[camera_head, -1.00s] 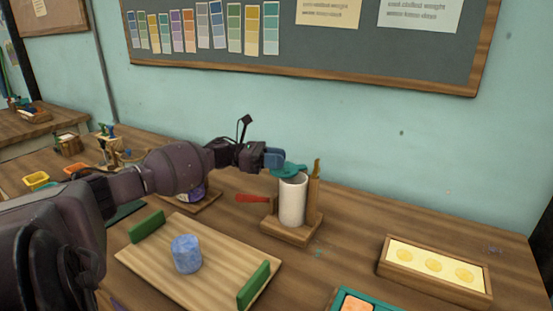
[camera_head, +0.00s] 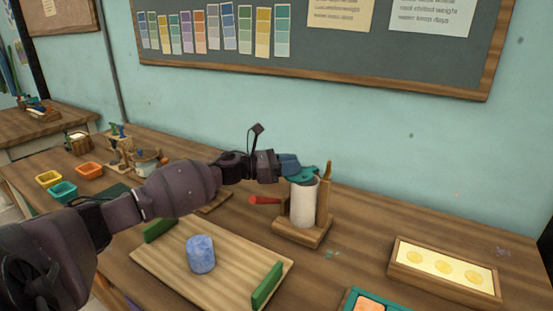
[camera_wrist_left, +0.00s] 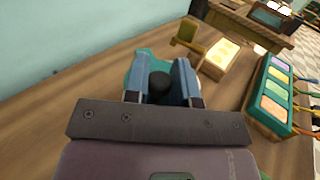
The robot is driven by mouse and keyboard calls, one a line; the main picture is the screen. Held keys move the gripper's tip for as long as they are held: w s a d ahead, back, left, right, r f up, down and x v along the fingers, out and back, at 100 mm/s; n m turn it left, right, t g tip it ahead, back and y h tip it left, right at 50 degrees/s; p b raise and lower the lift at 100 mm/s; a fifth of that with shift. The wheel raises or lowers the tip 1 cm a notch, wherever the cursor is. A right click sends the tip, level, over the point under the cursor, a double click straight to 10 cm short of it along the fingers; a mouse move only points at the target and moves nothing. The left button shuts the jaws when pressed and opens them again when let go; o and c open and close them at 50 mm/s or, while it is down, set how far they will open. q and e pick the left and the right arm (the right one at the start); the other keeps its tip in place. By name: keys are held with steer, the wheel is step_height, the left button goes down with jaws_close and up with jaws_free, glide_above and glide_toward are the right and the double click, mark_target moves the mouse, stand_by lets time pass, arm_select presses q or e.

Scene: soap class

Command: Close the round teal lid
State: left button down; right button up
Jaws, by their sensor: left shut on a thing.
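The round teal lid (camera_head: 303,173) is over the top of a white cylinder (camera_head: 303,204) that stands on a wooden base. I cannot tell whether the lid sits flat on the rim. My left gripper (camera_head: 290,166) is at the lid and shut on its dark knob. In the left wrist view the knob (camera_wrist_left: 159,86) is between the two blue fingers, with the lid's teal edge (camera_wrist_left: 141,66) beyond them. My right gripper is not in view.
A wooden tray (camera_head: 232,282) with green handles holds a blue soap (camera_head: 200,253) in front. A red handle (camera_head: 264,200) sticks out left of the cylinder. A mould with yellow rounds (camera_head: 444,272) lies at the right.

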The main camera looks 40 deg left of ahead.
arm_select(q)
steer(key=shift+s+d+r+n+t+y+p, duration=0.25)
steer(key=shift+r+n+t+y+p, duration=0.1)
steer(key=shift+r+y, duration=0.1)
steer(key=shift+d+f+n+t+y+p, duration=0.2)
steer(key=shift+d+n+t+y+p, duration=0.15)
steer(key=shift+n+t+y+p, duration=0.4)
steer(key=shift+d+f+y+p, duration=0.15)
steer(key=shift+f+y+p, duration=0.15)
steer(key=shift+y, duration=0.2)
steer(key=c, duration=1.3)
jaws_free()
steer(key=shift+s, duration=0.1)
steer(key=shift+o, duration=0.2)
